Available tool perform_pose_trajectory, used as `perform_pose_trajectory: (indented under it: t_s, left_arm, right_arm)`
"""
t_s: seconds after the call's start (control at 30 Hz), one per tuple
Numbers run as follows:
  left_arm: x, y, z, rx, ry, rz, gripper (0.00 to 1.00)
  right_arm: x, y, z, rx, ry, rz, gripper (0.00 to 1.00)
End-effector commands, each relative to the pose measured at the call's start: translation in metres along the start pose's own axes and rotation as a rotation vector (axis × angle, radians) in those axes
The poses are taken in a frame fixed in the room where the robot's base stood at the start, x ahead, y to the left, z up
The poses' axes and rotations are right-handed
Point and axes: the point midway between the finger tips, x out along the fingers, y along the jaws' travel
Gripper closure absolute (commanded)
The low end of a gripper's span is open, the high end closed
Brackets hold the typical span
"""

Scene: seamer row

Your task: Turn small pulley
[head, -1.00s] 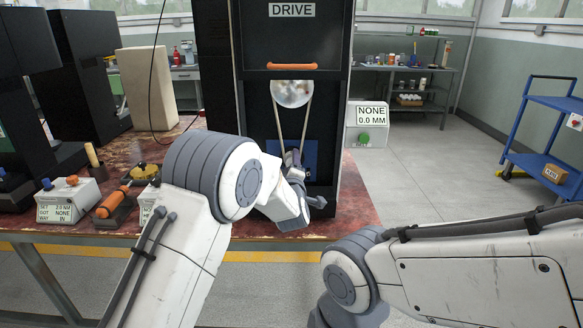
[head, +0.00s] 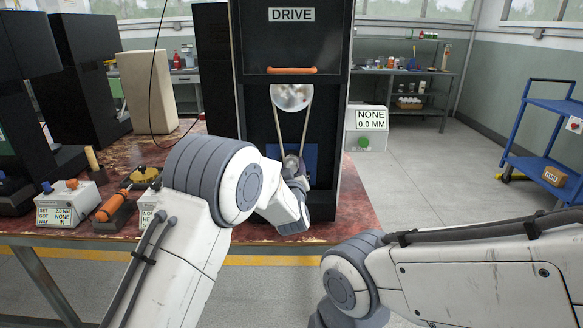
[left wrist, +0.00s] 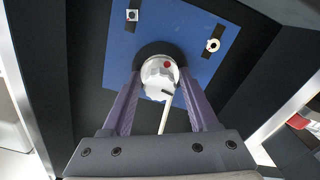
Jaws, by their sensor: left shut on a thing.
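The small pulley (left wrist: 158,76) is a silver round piece with a red dot, set on a blue plate (left wrist: 120,45) inside the dark drive cabinet. My left gripper (left wrist: 160,80) has its purple fingers on both sides of it and is shut on it. In the head view the small pulley (head: 291,161) shows at the lower end of the belt (head: 278,128), partly hidden by my left wrist. A larger silver pulley (head: 292,96) sits at the belt's upper end. My right gripper is out of view; only its arm shows at lower right.
The raised orange-handled door (head: 292,70) is above the large pulley. Cabinet side walls stand close on both sides of my left gripper. A display box reading NONE 0.0 MM (head: 366,127) stands right of the cabinet. Small boxes and an orange-handled tool (head: 114,203) lie on the table at left.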

Motion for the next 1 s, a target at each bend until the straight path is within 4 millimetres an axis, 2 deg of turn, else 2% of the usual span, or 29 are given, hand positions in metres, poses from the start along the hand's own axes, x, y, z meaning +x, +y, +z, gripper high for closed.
perform_pose_trajectory:
  t_s: [0.6, 0.63, 1.0]
  left_arm:
    - [-0.0006, -0.0008, 0.0022, 0.040, -0.004, -0.001, 0.96]
    - [-0.0006, -0.0008, 0.0022, 0.039, -0.004, -0.001, 0.29]
    - [-0.0029, -0.0001, 0.0010, 0.038, -0.002, 0.000, 0.28]
  right_arm:
    - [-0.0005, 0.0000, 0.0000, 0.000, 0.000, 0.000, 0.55]
    - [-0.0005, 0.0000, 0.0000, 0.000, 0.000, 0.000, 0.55]
    - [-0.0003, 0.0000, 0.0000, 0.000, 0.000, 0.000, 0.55]
